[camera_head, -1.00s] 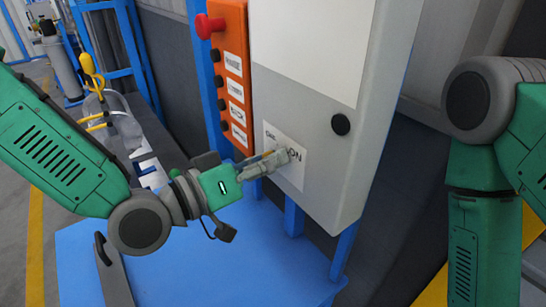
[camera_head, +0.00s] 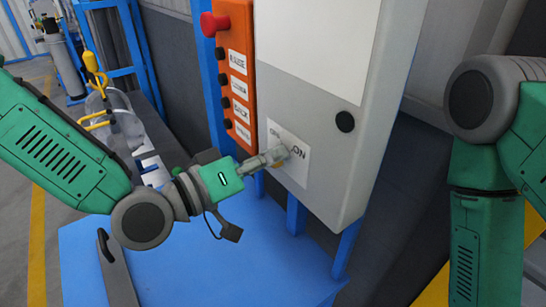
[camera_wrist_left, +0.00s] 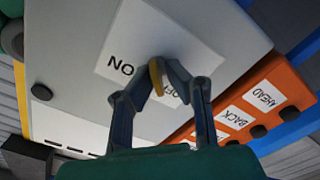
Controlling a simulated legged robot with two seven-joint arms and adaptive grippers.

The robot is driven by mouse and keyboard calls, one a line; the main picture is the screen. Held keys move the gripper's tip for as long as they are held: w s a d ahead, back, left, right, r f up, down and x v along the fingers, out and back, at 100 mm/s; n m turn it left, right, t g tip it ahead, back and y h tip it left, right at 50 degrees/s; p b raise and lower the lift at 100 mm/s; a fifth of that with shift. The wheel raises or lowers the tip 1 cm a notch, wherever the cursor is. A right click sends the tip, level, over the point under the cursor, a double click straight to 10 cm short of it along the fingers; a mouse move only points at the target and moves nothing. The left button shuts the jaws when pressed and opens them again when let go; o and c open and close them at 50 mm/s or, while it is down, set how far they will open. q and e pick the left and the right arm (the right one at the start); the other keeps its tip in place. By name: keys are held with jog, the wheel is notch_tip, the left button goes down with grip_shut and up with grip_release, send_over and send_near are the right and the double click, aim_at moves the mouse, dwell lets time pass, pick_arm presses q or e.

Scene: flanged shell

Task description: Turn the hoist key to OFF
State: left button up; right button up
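The hoist key (camera_wrist_left: 157,76) is a small tan-yellow piece at the middle of a white label (camera_wrist_left: 118,66) on the grey cabinet. "ON" reads on one side of the label; the OFF word is partly covered by a finger in the left wrist view. My left gripper (camera_head: 277,158) reaches the label from the left. In the left wrist view, its fingertips (camera_wrist_left: 162,74) close in on the key from both sides and appear to grip it. The fingers hide much of the key, so I cannot tell which word it points to. My right gripper is out of view.
An orange button panel (camera_head: 238,80) with a red knob (camera_head: 213,24) stands left of the grey cabinet (camera_head: 345,185). A black round knob (camera_head: 345,122) is right of the label. A blue table (camera_head: 200,270) lies below.

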pick_arm(q)
jog(key=shift+o, duration=0.2)
jog(key=shift+w, duration=0.2)
jog(key=shift+s, duration=0.2)
jog(key=v, duration=0.7)
jog(key=shift+a, duration=0.35)
jog(key=shift+d+f, duration=0.1)
jog(key=shift+d, duration=0.1)
